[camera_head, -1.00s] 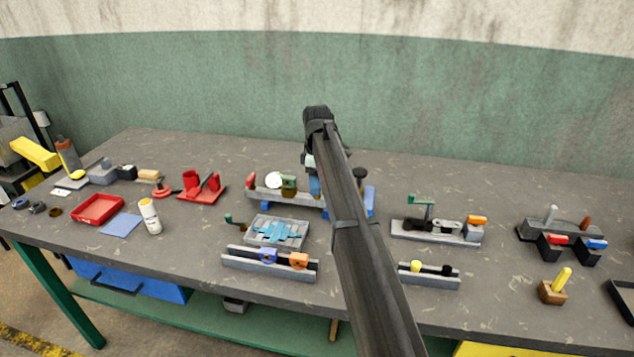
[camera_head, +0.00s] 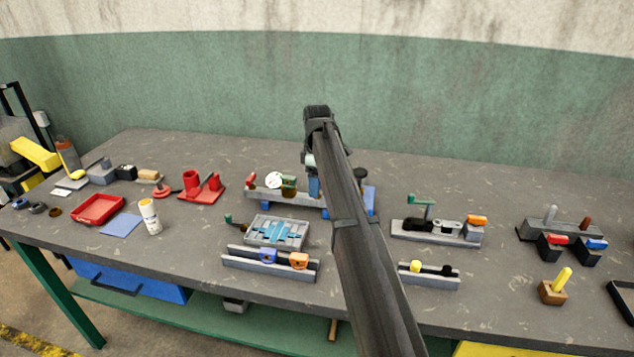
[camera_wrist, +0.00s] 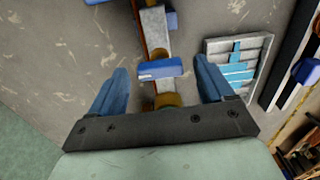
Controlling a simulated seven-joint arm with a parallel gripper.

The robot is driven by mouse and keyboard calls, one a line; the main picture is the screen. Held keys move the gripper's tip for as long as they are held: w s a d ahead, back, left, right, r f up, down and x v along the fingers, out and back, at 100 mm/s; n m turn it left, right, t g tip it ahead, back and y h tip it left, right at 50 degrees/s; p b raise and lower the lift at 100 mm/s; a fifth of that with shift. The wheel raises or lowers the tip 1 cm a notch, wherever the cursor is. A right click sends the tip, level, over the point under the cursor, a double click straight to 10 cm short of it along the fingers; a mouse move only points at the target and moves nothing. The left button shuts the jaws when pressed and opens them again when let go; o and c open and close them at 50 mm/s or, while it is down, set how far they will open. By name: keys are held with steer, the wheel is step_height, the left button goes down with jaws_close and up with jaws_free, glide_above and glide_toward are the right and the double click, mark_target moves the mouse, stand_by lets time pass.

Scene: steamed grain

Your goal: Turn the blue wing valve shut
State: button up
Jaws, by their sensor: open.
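The blue wing valve (camera_wrist: 160,68) shows in the wrist view. Its blue wing lies across a grey bar, with a round brass part (camera_wrist: 167,99) just below it in the picture. My gripper (camera_wrist: 161,66) is open, with one blue finger left of the wing and one right of it. Gaps show between the wing and both fingers. In the head view my arm covers most of the gripper; a blue finger (camera_head: 314,187) shows at the grey valve rail (camera_head: 285,196). I cannot pick out the blue wing there.
A grey tray with blue pieces (camera_head: 276,232) lies in front of the rail; it also shows right of my fingers in the wrist view (camera_wrist: 237,64). A rail with blue and orange knobs (camera_head: 270,264) is nearer.

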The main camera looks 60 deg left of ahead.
step_height(320, 180, up, 14)
steer(key=shift+f, duration=0.2)
stand_by(0.8)
